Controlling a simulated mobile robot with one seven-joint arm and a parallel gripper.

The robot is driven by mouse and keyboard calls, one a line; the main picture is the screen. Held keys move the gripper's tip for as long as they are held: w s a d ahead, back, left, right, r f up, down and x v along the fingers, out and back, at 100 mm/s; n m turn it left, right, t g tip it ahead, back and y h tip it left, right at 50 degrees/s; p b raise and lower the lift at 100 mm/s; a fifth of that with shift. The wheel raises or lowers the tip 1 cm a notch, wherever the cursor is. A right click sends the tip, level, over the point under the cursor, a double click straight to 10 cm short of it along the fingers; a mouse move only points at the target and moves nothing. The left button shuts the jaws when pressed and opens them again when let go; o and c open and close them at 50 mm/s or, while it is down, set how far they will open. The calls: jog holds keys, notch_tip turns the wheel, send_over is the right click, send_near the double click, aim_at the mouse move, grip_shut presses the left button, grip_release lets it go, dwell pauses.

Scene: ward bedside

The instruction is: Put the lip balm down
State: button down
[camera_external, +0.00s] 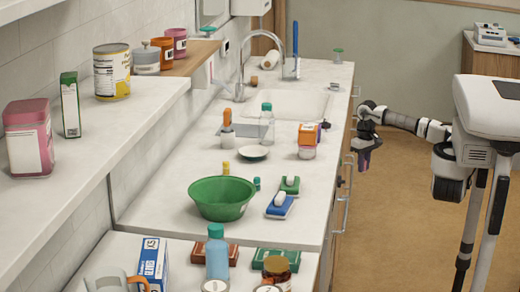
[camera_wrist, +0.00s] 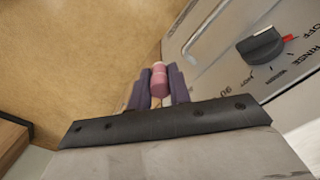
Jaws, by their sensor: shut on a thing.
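The lip balm (camera_wrist: 159,80) is a small pink cylinder with a paler end. In the wrist view it sits between the two dark purple fingers of my gripper (camera_wrist: 159,86), which is shut on it. In the external view my gripper (camera_external: 366,158) hangs at the right, beside the counter's front edge and over the floor side. The lip balm is too small to make out there. Nothing shows beneath it in the wrist view but floor and a panel edge.
A panel with a dark knob (camera_wrist: 259,45) is close on the right in the wrist view. Bare counter lies left of the bowl.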

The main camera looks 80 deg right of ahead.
jog(key=w+a+r+m, duration=0.1)
jog(key=w+a+r, duration=0.3)
jog(key=r, duration=0.4)
notch_tip(320, 180, up, 21)
jog(key=m+p, duration=0.4)
jog(key=m, duration=0.5)
send_over(275, 178)
notch_tip(275, 178, down, 20)
jog(key=shift+d+r+p, duration=0.1)
jog(key=shift+p, duration=1.1)
jog(key=c, duration=1.3)
grip_release()
jog(key=shift+o, duration=0.5)
notch_tip(275, 178, up, 12)
jog(key=b, duration=0.1)
jog(key=shift+r+b, duration=0.15)
jog(key=shift+b, duration=0.25)
